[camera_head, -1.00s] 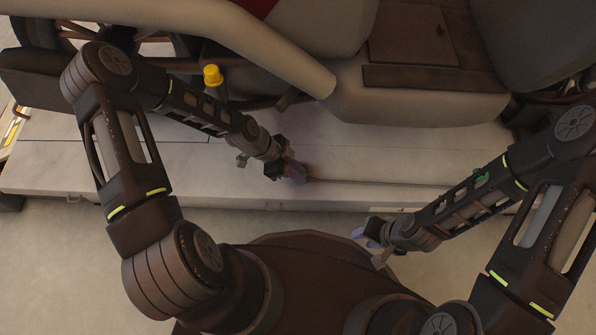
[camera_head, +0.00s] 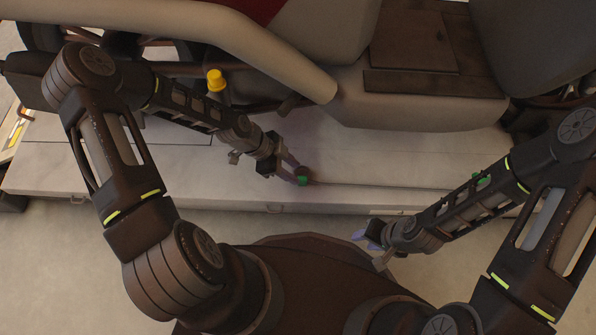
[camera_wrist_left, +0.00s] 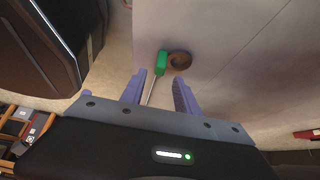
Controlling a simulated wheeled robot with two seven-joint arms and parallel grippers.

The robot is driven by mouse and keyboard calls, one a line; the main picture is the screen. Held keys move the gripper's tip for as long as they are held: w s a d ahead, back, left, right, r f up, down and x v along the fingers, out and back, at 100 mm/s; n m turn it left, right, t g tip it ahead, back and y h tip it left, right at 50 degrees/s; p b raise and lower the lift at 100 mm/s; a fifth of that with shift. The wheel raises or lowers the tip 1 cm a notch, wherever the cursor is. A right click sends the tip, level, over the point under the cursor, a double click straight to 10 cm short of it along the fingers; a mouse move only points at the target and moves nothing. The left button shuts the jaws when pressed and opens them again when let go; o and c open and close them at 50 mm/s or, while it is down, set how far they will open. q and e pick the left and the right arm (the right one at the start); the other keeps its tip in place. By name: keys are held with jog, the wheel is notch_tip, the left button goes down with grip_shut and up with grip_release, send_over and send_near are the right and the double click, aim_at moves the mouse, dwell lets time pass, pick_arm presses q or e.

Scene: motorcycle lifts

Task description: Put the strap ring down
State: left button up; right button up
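A small brown ring (camera_head: 301,172), which I take as the strap ring, lies on the pale lift deck near its front edge. It also shows in the left wrist view (camera_wrist_left: 180,60), beyond the fingertips. A green piece (camera_wrist_left: 162,62) with a thin pale shaft sits beside it; the shaft runs back between my fingers. My left gripper (camera_wrist_left: 158,85) is open, its two purple fingers spread and apart from the ring. In the head view the left gripper (camera_head: 289,168) is just left of the ring. My right gripper (camera_head: 367,239) is beyond the deck's front edge, its opening unclear.
The motorcycle (camera_head: 420,105) stands over the back of the lift deck (camera_head: 370,165). A yellow-capped bottle (camera_head: 216,81) stands near my left forearm. Another green piece (camera_head: 481,179) is partly hidden by my right arm. Bare deck lies right of the ring.

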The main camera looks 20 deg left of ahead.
pick_arm(q)
jog(key=p+v, duration=0.2)
jog(key=v, duration=0.6)
jog(key=shift+r, duration=0.1)
jog(key=s+d+f+n, duration=0.3)
jog(key=s+d+n, duration=0.3)
jog(key=d+n, duration=0.3)
jog(key=s+d+f+n+y, duration=0.1)
jog(key=s+f+n+y, duration=0.1)
jog(key=s+n, duration=0.4)
jog(key=shift+s+d+f+n+y, duration=0.35)
jog(key=shift+f+n, duration=0.4)
jog(key=shift+n, duration=0.45)
